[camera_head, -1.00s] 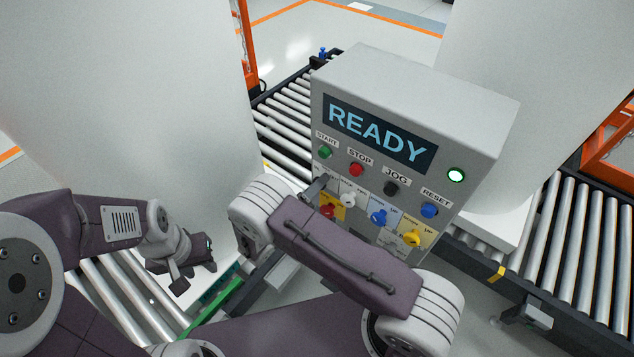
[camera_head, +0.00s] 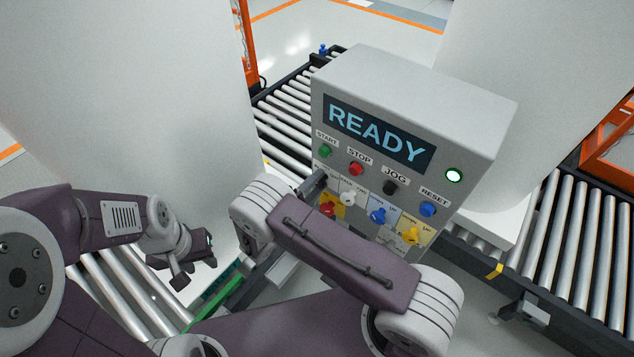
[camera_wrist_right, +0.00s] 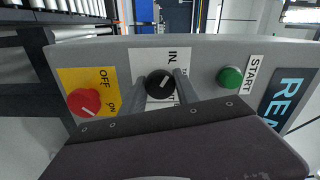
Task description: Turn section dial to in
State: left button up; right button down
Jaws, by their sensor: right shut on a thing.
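The section dial (camera_wrist_right: 159,84) is a round black knob on a white label, with "IN" above it and a partly hidden word below it in the right wrist view. Its light pointer mark slants toward the upper right, on the IN side. My right gripper (camera_wrist_right: 160,90) has one finger on each side of the knob and is shut on it. In the head view my right gripper (camera_head: 318,185) is at the left edge of the grey control panel (camera_head: 420,90), and the dial is hidden there. My left gripper (camera_head: 185,265) hangs low at left, away from the panel; its jaw opening is unclear.
The red OFF/ON switch (camera_wrist_right: 84,102) and green START button (camera_wrist_right: 230,77) flank the dial closely. The panel display (camera_head: 378,133) reads READY, and a lamp (camera_head: 454,175) glows pale green. Large white tanks (camera_head: 130,90) and roller conveyors (camera_head: 560,240) stand around.

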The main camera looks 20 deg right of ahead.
dwell(0.6)
jog(key=c, duration=0.9)
grip_release()
jog(key=shift+d, duration=0.1)
jog(key=shift+c, duration=0.2)
jog(key=shift+o, duration=0.2)
jog(key=shift+d, duration=0.1)
